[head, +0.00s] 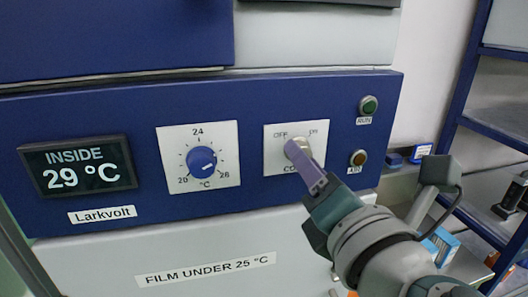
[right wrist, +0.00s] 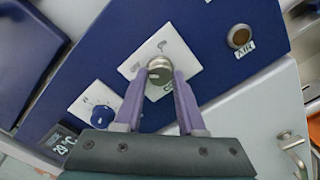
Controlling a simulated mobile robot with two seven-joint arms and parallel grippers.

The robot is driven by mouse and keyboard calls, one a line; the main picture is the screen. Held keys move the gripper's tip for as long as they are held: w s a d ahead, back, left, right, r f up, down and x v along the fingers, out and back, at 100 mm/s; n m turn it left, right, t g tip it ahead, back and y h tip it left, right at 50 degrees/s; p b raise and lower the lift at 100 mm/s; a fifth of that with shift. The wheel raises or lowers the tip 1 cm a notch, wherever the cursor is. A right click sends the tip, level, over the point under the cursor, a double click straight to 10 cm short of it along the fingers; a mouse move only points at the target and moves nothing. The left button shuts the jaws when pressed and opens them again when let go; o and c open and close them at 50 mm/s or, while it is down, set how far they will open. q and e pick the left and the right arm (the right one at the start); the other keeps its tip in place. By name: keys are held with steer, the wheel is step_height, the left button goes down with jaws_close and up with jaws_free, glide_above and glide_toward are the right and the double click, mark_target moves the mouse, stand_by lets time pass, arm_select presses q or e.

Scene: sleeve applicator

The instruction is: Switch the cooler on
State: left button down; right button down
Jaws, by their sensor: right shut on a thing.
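The cooler switch is a round metal knob on a white plate (head: 276,167) marked OFF and ON, on the blue panel. My right gripper (head: 300,153) is at the knob; in the right wrist view its two purple fingers (right wrist: 160,80) are shut on the silver knob (right wrist: 159,66), one on each side. The fingers hide part of the knob and of the label under it. I cannot tell which mark the knob points to. My left gripper is not in view.
Left of the switch are a blue temperature dial (head: 202,159) and a display (head: 78,166) reading INSIDE 29 °C. A green RUN lamp (head: 369,105) and an amber AIR lamp (head: 358,158) are to the right. A blue shelf rack (head: 466,85) stands at far right.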

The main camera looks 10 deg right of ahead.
steer(key=m+b, duration=0.5)
steer(key=m, duration=1.2)
steer(key=shift+m, duration=0.3)
stand_by(0.5)
steer(key=c, duration=0.5)
jaws_free()
steer(key=shift+r, duration=0.1)
